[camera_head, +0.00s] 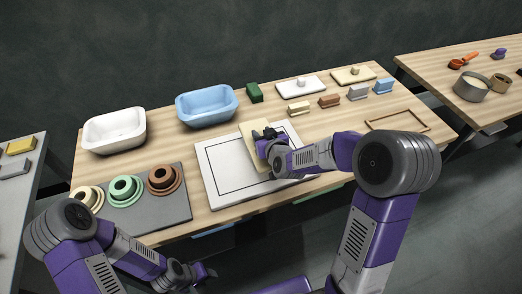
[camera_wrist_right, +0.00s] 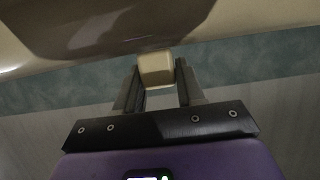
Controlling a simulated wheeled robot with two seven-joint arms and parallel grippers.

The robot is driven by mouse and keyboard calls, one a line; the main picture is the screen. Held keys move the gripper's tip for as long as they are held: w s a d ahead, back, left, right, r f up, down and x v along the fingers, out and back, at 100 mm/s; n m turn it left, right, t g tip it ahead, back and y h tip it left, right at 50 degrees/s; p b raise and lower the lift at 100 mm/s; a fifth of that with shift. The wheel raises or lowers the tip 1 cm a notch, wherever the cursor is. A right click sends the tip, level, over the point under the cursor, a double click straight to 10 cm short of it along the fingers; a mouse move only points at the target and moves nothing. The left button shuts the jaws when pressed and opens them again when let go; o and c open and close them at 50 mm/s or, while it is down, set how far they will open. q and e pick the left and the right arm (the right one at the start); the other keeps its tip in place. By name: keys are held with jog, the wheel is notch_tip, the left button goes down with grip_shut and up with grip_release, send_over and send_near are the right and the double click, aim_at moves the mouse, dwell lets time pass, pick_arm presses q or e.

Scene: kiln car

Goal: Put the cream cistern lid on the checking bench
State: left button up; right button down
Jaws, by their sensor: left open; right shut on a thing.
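A cream lid (camera_head: 250,133) is at the white board with a black outline (camera_head: 215,175), near the middle of the wooden bench. I cannot tell whether it touches the board. My right gripper (camera_head: 268,138) is over this lid and hides part of it. In the right wrist view, my right gripper's fingers (camera_wrist_right: 157,85) are shut on the lid's block-shaped cream knob (camera_wrist_right: 156,68), one finger on each side. The lid's underlying slab (camera_wrist_right: 40,60) fills the top of that view, partly in shadow. My left gripper (camera_head: 208,272) is open and empty, low in front of the bench.
White basin (camera_head: 114,131) and blue basin (camera_head: 207,106) stand at back left. A grey mat (camera_head: 160,208) holds several ring-shaped pieces. A white lid (camera_head: 300,88), a beige lid (camera_head: 353,75) and several small blocks stand at back right. An empty wooden frame (camera_head: 398,117) lies at right.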

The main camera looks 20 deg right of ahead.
jog(key=shift+f+b, duration=0.75)
jog(key=shift+f, duration=1.75)
jog(key=shift+r, duration=0.1)
jog(key=c, duration=1.1)
grip_release()
jog(key=shift+f, duration=0.3)
jog(key=o, duration=0.4)
jog(key=shift+r, duration=0.15)
